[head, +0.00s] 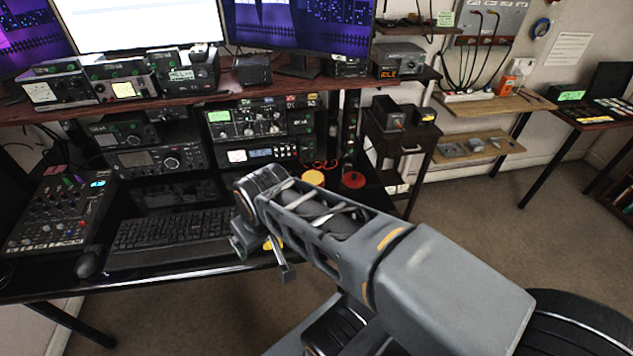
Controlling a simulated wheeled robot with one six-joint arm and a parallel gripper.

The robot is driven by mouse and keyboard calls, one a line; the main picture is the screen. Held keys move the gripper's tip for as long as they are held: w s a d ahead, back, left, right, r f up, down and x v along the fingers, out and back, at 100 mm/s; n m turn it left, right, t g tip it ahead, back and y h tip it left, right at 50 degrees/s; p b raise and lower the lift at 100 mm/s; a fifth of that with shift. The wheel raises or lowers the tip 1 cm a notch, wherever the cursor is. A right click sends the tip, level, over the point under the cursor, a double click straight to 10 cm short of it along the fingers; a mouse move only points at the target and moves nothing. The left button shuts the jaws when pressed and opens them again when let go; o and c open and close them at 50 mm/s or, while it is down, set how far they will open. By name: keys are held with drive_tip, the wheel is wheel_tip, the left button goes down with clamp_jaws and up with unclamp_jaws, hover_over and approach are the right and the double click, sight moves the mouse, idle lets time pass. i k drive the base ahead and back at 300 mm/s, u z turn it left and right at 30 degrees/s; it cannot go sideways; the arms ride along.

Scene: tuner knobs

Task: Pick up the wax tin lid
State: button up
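No lid can be made out for certain. A small round yellow-orange disc-like thing (313,178) lies on the black desk, just beyond my arm. A red round thing with a dark knob-like top (353,180) lies to its right. Either may be the wax tin lid; I cannot tell which. My arm reaches in from the lower right and bends down at the desk's front edge. My gripper (284,270) is mostly hidden behind the arm, with one thin grey part showing. It is apart from both round things, nearer the front. Its opening cannot be seen.
The black desk (190,262) holds a keyboard (172,229), a mouse (87,264), a mixer (62,214) and several radios. A wooden shelf (215,94) with monitors overhangs the desk's back. A dark side stand (400,135) is to the right. Carpet (450,205) is open at right.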

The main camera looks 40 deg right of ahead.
sight(353, 180)
drive_tip(key=z, duration=3.55)
drive_tip(key=i, duration=2)
drive_tip(key=u, duration=3.75)
